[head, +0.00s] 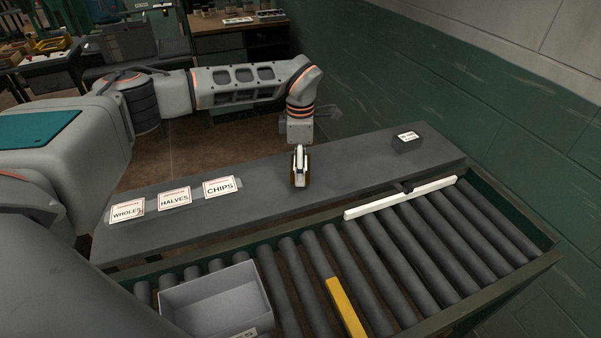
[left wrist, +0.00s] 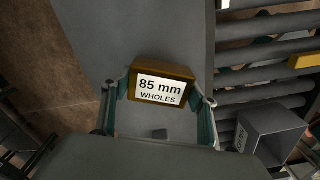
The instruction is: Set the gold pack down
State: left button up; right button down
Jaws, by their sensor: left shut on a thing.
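The gold pack (left wrist: 150,93) is a small gold-brown box with a white label reading "85 mm WHOLES" in the left wrist view. In the head view the gold pack (head: 300,181) is mostly covered by my left gripper (head: 300,163). My left gripper (left wrist: 161,101) is shut on it, with a finger on each side. The pack is over the middle of the dark grey shelf (head: 350,160); I cannot tell whether it touches the surface. My right gripper is not in view.
Label cards WHOLES (head: 127,212), HALVES (head: 174,198) and CHIPS (head: 219,187) stand on the shelf's left part. A small dark labelled block (head: 407,142) sits at its right end. The roller conveyor in front holds a grey bin (head: 215,302), a yellow bar (head: 345,308) and a white bar (head: 400,197).

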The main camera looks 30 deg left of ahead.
pick_arm(q)
jog(key=shift+f, duration=1.35)
jog(key=shift+f, duration=0.1)
jog(key=o, duration=1.2)
jog(key=shift+c, duration=0.2)
notch_tip(320, 180, up, 12)
jog(key=shift+r+b, duration=0.1)
jog(key=shift+b, duration=0.2)
